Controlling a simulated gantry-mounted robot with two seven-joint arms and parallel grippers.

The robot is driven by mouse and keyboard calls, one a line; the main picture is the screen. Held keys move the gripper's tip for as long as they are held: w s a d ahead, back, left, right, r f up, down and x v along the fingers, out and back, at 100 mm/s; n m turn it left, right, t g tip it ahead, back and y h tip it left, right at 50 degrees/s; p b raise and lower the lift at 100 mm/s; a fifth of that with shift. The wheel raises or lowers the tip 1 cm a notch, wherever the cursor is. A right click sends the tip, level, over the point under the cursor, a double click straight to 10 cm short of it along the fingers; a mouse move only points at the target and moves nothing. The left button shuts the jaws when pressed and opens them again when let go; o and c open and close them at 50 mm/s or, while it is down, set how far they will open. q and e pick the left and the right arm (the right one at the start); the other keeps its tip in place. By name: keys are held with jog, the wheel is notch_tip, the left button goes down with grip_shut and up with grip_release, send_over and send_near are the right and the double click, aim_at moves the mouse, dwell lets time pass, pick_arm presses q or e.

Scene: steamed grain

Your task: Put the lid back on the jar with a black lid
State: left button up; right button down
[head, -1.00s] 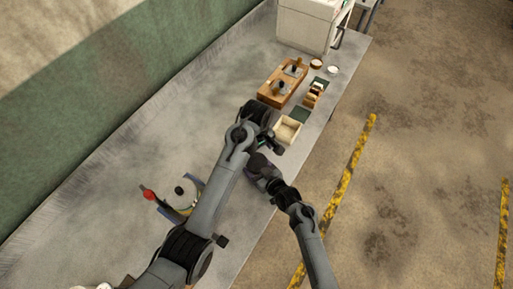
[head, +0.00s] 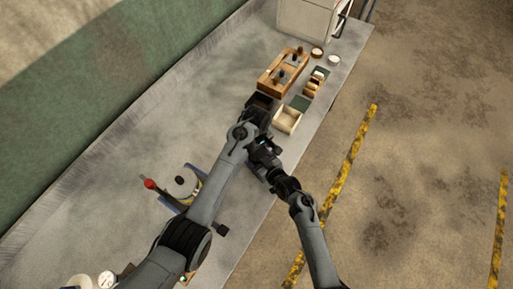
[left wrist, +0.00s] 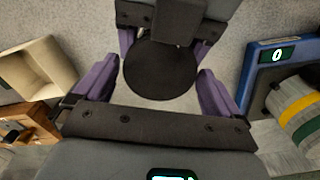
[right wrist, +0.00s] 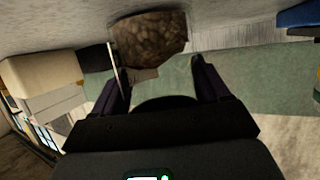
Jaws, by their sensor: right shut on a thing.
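The black lid (left wrist: 160,75) is a round dark disc, seen from above in the left wrist view. My right gripper (right wrist: 158,78) reaches in from the opposite side and is shut on it; its dark edge also shows low between the fingers in the right wrist view. The jar shows only in part: its brown grainy contents (right wrist: 150,42) lie beyond the right fingertips. Whether the lid touches the jar cannot be told. My left gripper (left wrist: 158,85) has its fingers spread on both sides of the lid, with gaps. In the head view the grippers meet near the table's front edge.
An open cream box (head: 287,119) stands just beyond the grippers, with a wooden holder (head: 281,72) behind it. A blue device with a display (left wrist: 277,55) is on the other side. The table's middle (head: 160,130) is largely clear.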

pick_arm(q)
jog(key=c, duration=0.9)
jog(key=m, duration=0.6)
jog(key=o, duration=1)
jog(key=shift+r, duration=2.25)
notch_tip(320, 180, up, 12)
jog(key=shift+r, duration=0.1)
